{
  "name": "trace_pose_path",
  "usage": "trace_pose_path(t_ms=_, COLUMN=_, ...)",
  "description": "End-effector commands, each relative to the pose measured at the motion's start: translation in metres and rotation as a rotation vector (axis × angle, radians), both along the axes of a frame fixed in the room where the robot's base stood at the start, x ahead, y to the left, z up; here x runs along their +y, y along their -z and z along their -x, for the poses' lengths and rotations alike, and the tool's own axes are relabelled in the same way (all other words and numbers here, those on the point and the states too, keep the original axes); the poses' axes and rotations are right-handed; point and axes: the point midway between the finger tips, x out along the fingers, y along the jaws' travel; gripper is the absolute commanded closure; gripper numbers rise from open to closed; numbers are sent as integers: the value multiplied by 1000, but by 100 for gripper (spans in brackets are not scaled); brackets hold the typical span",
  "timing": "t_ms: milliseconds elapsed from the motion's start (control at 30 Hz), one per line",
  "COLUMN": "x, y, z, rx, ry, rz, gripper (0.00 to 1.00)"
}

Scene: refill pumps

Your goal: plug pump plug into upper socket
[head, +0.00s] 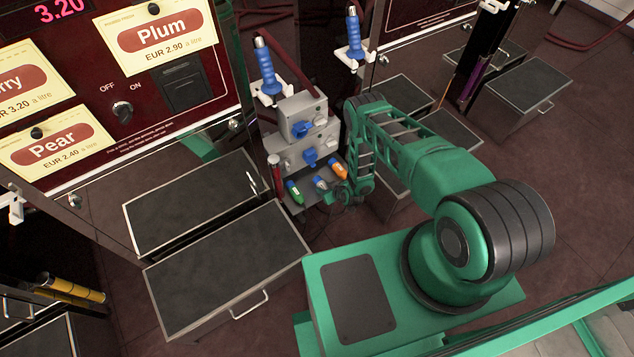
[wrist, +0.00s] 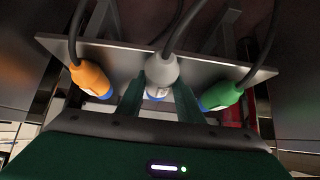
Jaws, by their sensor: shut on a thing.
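The socket unit has an upper grey box with an upper blue socket (head: 301,129) and a wider lower box with a lower blue socket (head: 309,157). Below them, three plugs sit at a shelf: green (head: 294,192), grey (head: 321,183) and orange (head: 340,168). In the wrist view, the grey plug (wrist: 161,70) stands between the green fingers of my gripper (wrist: 159,103), which is shut on it. The orange plug (wrist: 91,78) is to its left and the green plug (wrist: 221,95) to its right. The grey plug's lower end is partly hidden by my gripper.
The grey shelf plate (wrist: 125,58) lies close behind the plugs, with dark cables rising from them. Two blue-handled nozzles (head: 267,66) (head: 354,38) hang above the sockets. A dispenser with price cards (head: 165,38) stands left. Grey-topped drawers (head: 228,268) stand in front.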

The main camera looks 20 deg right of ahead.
Motion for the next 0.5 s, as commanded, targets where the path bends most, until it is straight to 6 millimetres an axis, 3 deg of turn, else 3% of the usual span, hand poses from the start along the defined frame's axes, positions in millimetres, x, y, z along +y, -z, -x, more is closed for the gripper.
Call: trace_pose_path(t_ms=500, x=-5, y=0, z=17, rx=0, ry=-1, rz=1, gripper=100)
